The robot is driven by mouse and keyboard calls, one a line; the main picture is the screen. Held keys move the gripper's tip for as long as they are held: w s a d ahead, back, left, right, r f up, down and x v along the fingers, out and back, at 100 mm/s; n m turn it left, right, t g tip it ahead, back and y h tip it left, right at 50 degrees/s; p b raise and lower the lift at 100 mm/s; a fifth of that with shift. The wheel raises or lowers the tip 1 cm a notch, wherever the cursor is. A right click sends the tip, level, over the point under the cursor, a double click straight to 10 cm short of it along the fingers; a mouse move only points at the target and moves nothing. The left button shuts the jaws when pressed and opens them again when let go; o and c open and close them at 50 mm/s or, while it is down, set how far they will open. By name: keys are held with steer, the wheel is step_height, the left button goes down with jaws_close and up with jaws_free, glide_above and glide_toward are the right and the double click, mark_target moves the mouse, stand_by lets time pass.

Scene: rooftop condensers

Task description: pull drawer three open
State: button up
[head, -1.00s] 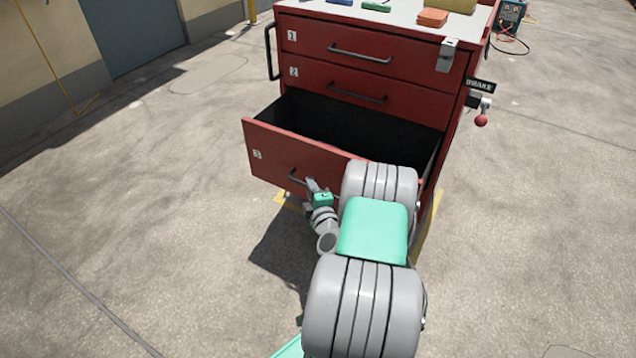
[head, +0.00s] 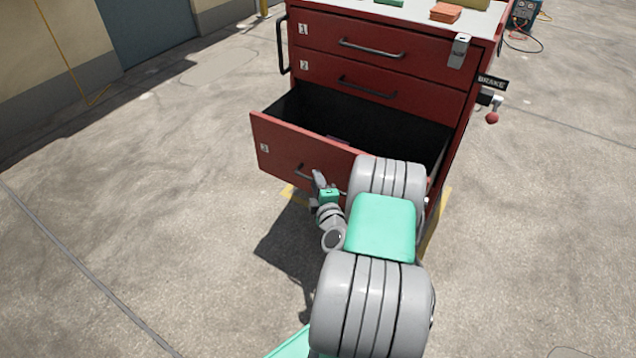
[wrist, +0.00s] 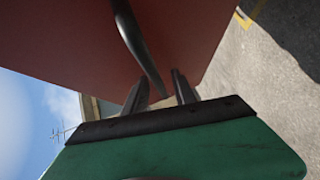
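Drawer three (head: 285,149) is the lowest drawer of the red cabinet. It stands well out, with its dark inside showing and a small purplish thing (head: 338,139) in it. Its dark bar handle (head: 301,170) is partly hidden by my gripper (head: 319,180), which is at the drawer front. In the wrist view, the handle (wrist: 138,42) runs down between the two dark fingers of my gripper (wrist: 160,78). The fingers stand apart, with a gap visible beside the bar, so they look open around it. The red drawer front (wrist: 70,40) fills much of that view.
Drawers one (head: 375,43) and two (head: 370,82) are shut. A brake lever with a red knob (head: 492,118) sticks out at the cabinet's right. Small items lie on the white top. The concrete floor (head: 130,220) at left is clear.

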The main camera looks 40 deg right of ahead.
steer(key=v, duration=0.8)
steer(key=shift+w, duration=0.1)
